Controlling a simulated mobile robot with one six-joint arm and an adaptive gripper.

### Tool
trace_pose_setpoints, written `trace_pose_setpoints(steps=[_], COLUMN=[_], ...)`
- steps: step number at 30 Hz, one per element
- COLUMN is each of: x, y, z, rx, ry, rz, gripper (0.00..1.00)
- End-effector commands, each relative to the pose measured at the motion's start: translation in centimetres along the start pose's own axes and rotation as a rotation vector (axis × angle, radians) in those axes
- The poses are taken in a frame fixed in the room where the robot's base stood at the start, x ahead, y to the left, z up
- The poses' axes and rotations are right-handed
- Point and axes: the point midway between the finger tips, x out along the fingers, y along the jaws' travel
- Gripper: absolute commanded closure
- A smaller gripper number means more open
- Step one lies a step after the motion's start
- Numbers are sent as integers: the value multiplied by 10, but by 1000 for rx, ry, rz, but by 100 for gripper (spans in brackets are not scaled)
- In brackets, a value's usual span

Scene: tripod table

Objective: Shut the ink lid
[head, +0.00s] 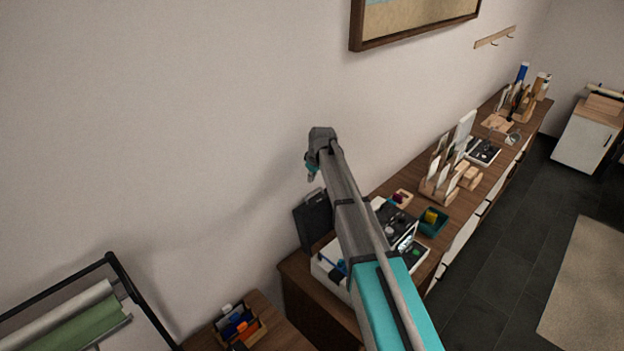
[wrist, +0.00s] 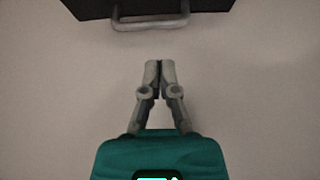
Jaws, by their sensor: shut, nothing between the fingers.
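A black panel (head: 314,218), which looks like the raised ink lid, stands upright by the wall at the near end of the long counter. A white case (head: 325,265) lies below it, partly hidden by my arm; a blue item shows inside. In the wrist view the dark panel (wrist: 90,8) with a grey handle (wrist: 150,22) fills the top edge. My gripper (wrist: 160,66) is shut and empty, its fingertips apart from the handle in the picture. In the head view my gripper (head: 311,177) is above the panel, near the wall.
The wooden counter (head: 465,208) runs to the back right, with a green bin (head: 433,221), upright card racks and small trays. A small organizer (head: 240,328) and a roll stand (head: 120,270) are at lower left.

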Motion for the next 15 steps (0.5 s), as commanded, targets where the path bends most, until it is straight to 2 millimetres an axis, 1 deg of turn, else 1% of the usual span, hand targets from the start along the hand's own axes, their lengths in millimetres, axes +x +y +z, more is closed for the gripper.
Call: trace_pose_setpoints(steps=[1, 15], x=[8, 44], y=[0, -1], z=[0, 0], rx=[0, -1], ry=[0, 0], rz=[0, 0], gripper=[100, 100])
